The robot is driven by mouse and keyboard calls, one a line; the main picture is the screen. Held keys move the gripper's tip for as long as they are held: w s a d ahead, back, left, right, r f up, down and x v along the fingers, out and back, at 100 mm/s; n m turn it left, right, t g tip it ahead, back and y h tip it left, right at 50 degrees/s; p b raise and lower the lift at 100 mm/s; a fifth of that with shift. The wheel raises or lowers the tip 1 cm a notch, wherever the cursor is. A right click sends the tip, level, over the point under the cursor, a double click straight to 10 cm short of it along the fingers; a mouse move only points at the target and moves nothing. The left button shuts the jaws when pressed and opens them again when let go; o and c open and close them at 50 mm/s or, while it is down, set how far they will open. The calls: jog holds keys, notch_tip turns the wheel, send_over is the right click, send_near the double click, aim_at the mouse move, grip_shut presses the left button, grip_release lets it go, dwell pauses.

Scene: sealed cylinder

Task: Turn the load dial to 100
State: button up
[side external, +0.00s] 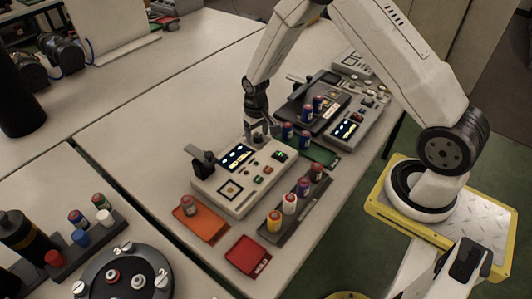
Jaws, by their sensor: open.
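A light grey control unit (225,196) sits on the table under my gripper. It has a lit screen (237,157), a square panel (230,189) and several small buttons or knobs, one of them dark green (280,155). No label reading "load" and no scale mark for 100 is legible, so I cannot tell which control is the load dial or where it points. My gripper (260,136) is open and points down over the far right corner of this unit, close above or beside it. I cannot tell whether its fingers touch anything.
A dark rack (272,238) with several coloured cylinders stands right of the unit. An orange tray (203,225) and a red tray (248,256) lie in front. A second unit (347,129) and a dark tray stand behind. A numbered round carousel (128,284) is at lower left.

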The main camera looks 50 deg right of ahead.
aim_at(257, 135)
jog(key=shift+r, duration=3.9)
jog(key=shift+s+a+r, duration=0.25)
jog(key=shift+s+r, duration=0.1)
jog(key=shift+r, duration=0.1)
jog(key=s+a+r+n+t, duration=0.1)
jog(key=s+a+r, duration=0.2)
jog(key=s, duration=0.5)
jog(key=s+a+r+n+t, duration=0.1)
jog(key=s+a+r, duration=0.2)
jog(key=s, duration=0.5)
jog(key=shift+s+r+t, duration=0.2)
jog(key=shift+r+t, duration=0.1)
jog(key=shift+r, duration=0.45)
